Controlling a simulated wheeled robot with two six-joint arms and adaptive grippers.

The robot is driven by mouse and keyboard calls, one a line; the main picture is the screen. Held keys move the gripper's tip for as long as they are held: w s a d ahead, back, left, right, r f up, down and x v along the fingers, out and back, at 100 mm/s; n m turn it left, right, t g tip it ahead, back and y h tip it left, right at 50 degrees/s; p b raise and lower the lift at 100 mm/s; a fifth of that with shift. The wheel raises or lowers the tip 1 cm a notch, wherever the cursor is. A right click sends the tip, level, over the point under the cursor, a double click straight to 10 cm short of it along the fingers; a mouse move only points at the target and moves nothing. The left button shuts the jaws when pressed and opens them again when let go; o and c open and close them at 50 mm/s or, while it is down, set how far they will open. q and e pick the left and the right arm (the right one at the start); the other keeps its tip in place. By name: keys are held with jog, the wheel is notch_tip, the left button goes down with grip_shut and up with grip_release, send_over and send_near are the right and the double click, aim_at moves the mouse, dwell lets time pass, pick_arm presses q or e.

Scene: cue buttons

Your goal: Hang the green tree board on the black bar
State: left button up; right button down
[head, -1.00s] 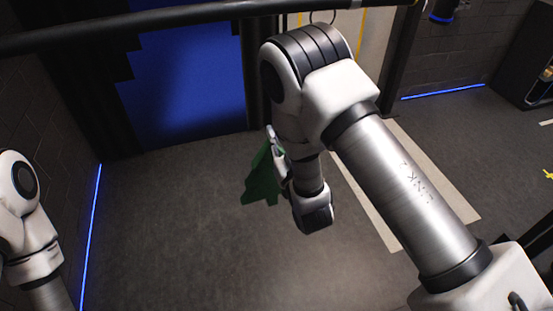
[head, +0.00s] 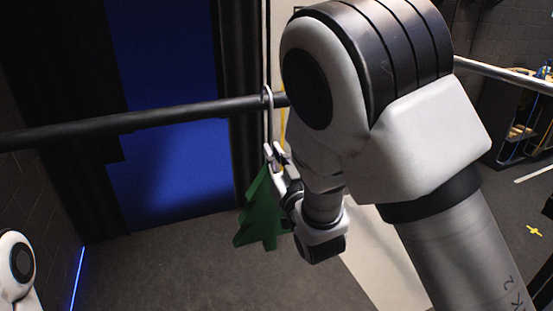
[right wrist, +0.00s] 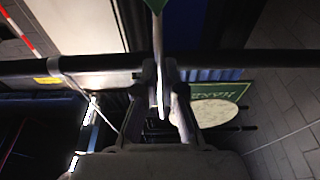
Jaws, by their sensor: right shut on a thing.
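The green tree board (head: 260,215) hangs below my right gripper (head: 276,160) in the head view. In the right wrist view, the board's edge (right wrist: 172,10) shows at the top, and the pale shaft (right wrist: 160,75) crosses the black bar (right wrist: 225,59) between the fingers. My left gripper is out of view.
A grey loop (right wrist: 55,66) sits around the bar at left in the right wrist view. A green sign (right wrist: 225,100) and a pale round panel (right wrist: 213,113) show beyond it. The floor (head: 190,270) below is open.

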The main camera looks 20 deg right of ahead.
jog(key=shift+w+r+p, duration=0.15)
jog(key=shift+w+p, duration=0.05)
jog(key=shift+w, duration=0.55)
jog(key=shift+w+r+p, duration=0.1)
jog(key=shift+w+p, duration=0.1)
jog(key=shift+w, duration=0.55)
jog(key=shift+w+p, duration=0.3)
jog(key=shift+w, duration=0.4)
jog(key=w+f+b, duration=0.2)
jog(key=w+f, duration=0.1)
jog(key=shift+a+f, duration=0.1)
jog(key=c, duration=0.7)
grip_release()
jog(key=shift+s+f, duration=0.1)
jog(key=shift+s, duration=0.1)
